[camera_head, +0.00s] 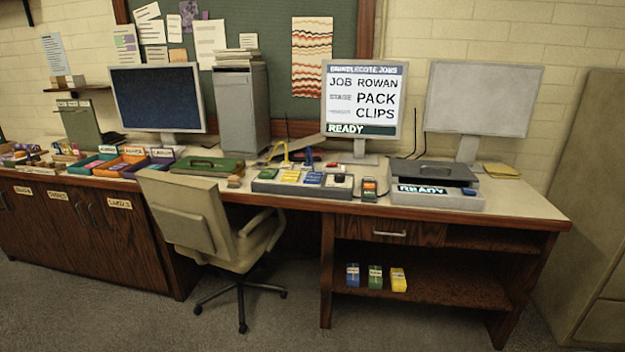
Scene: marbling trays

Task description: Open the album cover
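I cannot tell for sure which thing is the album. A flat green case (207,165) with a dark handle-like bar on top lies on the desk behind the chair, and it looks closed. The device's front display reads READY. Neither of my grippers shows in the head view.
A beige swivel chair (190,220) stands before the desk (520,200). A grey tray (302,186) holds colored blocks. A monitor (362,100) reads JOB ROWAN, PACK, CLIPS, READY. Colored boxes (375,278) stand on the lower shelf.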

